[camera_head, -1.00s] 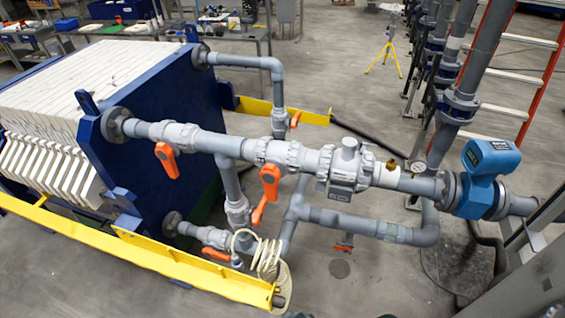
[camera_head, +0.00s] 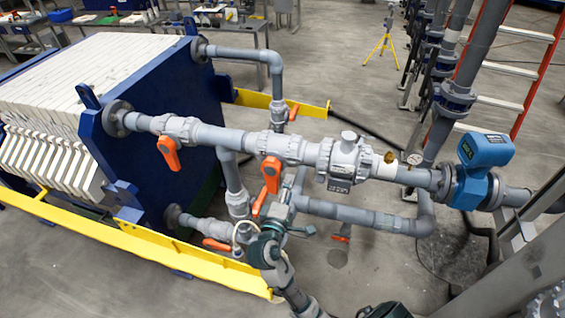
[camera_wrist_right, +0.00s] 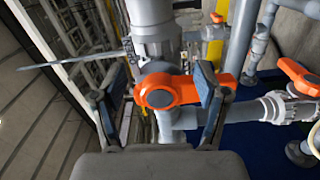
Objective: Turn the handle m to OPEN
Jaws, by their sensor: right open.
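My right gripper (camera_head: 277,207) has come up from below, close to both. In the right wrist view, an orange handle (camera_wrist_right: 166,91) lies between the two open fingers of my right gripper (camera_wrist_right: 162,92), and its end reaches behind the right finger. I cannot tell for sure which head-view handle this is. No letter m or OPEN mark is legible. My left gripper is not seen.
Another orange handle (camera_head: 169,153) hangs at left on the main pipe (camera_head: 230,138). A blue meter (camera_head: 484,165) stands at right. A yellow rail (camera_head: 170,250) runs along the front of the blue press frame (camera_head: 160,110).

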